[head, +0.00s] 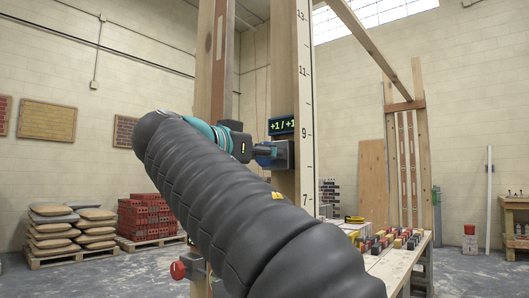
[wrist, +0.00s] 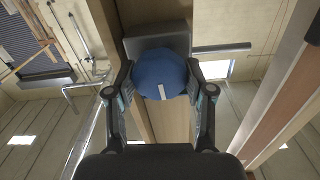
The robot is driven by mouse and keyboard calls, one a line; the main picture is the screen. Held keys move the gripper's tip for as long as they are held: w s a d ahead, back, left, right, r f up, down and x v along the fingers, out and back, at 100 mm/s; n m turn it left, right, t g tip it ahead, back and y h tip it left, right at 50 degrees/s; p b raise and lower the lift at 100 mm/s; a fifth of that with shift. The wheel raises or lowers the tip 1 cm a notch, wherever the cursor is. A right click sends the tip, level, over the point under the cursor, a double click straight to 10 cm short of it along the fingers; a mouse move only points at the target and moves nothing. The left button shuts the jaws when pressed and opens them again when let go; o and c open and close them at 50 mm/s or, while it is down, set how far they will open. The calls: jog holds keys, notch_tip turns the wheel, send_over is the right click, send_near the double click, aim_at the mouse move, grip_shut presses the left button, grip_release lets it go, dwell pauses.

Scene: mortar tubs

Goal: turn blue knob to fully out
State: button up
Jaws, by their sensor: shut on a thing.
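The blue knob (wrist: 158,76) is in the middle of the wrist view, a round faceted blue piece with a short white line on its face. My gripper (wrist: 159,90) has one finger on each side of it and is shut on it. Behind the knob is a grey block (wrist: 150,43) on a wooden post. In the head view the blue knob (head: 264,155) shows at the post, with my gripper (head: 256,152) against it from the left. A small display (head: 282,125) above it reads "+1 / +1", its right end cut off. My dark sleeved arm hides much of the post's lower part.
A numbered white scale (head: 307,110) runs up the post. A red knob (head: 178,270) sits low at the left of my arm. A bench (head: 398,265) with small coloured blocks is at right. Bags (head: 70,235) and red bricks (head: 146,215) stand on pallets at left.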

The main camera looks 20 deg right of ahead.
jog(key=n+p, duration=0.1)
jog(key=n, duration=0.4)
jog(key=shift+r+n+p, duration=0.15)
jog(key=shift+n+p, duration=0.25)
jog(key=n+p, duration=0.1)
jog(key=n, duration=0.5)
jog(key=shift+w+a, duration=0.1)
jog(key=n, duration=0.6)
jog(key=shift+f+n+p, duration=0.25)
jog(key=shift+n+p, duration=0.05)
jog(key=shift+n, duration=0.1)
jog(key=n, duration=0.5)
jog(key=shift+f+n, duration=0.1)
jog(key=shift+n, duration=0.2)
jog(key=n, duration=1.1)
jog(key=shift+f+n, duration=0.1)
jog(key=shift+n, duration=0.2)
jog(key=n, duration=1.2)
jog(key=shift+s, duration=0.2)
jog(key=shift+d+n, duration=0.2)
jog(key=shift+n, duration=0.1)
